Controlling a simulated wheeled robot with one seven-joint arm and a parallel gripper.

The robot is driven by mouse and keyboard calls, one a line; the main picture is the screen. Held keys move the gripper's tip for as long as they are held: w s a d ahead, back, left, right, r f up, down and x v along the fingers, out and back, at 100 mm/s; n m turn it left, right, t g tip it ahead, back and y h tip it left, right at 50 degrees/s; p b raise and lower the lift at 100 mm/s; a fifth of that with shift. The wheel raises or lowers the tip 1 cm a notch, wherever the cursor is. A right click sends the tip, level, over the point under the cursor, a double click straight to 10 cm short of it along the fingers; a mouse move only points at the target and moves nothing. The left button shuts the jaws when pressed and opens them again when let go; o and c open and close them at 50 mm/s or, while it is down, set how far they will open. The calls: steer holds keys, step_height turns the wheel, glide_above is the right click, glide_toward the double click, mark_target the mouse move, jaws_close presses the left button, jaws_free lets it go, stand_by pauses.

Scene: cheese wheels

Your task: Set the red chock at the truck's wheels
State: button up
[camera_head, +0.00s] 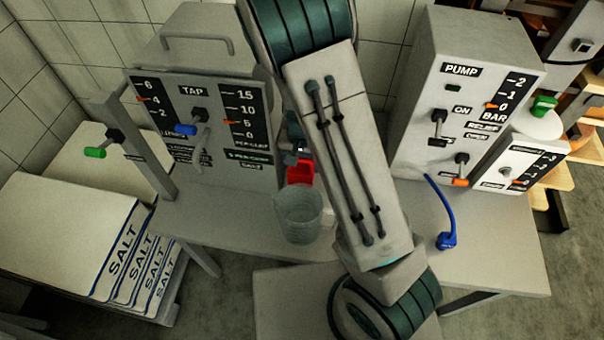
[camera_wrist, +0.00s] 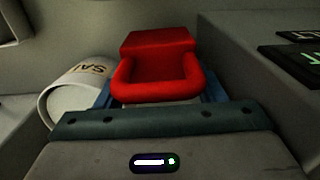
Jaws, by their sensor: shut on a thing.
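The red chock (camera_wrist: 160,45), a block with a loop-shaped handle, is in the middle of the wrist view. My gripper (camera_wrist: 159,92) is shut on it, with a blue jaw showing at each side of the handle. In the head view the red chock (camera_head: 300,172) shows as a small red patch beside my arm, in front of the tap machine and above or behind a clear beaker. My arm hides most of my gripper there. I cannot make out the truck or its wheels in either view.
The tap machine (camera_head: 250,165) stands behind, and the pump box (camera_head: 425,100) is right of my arm. The clear beaker (camera_head: 300,215) stands on the bench. Salt sacks (camera_head: 75,225) lie at left. A white tub (camera_wrist: 75,100) with dark lettering appears left in the wrist view.

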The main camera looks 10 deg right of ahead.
steer(key=shift+f+b, duration=0.35)
steer(key=shift+f, duration=2.45)
steer(key=shift+f, duration=0.15)
steer(key=o, duration=0.9)
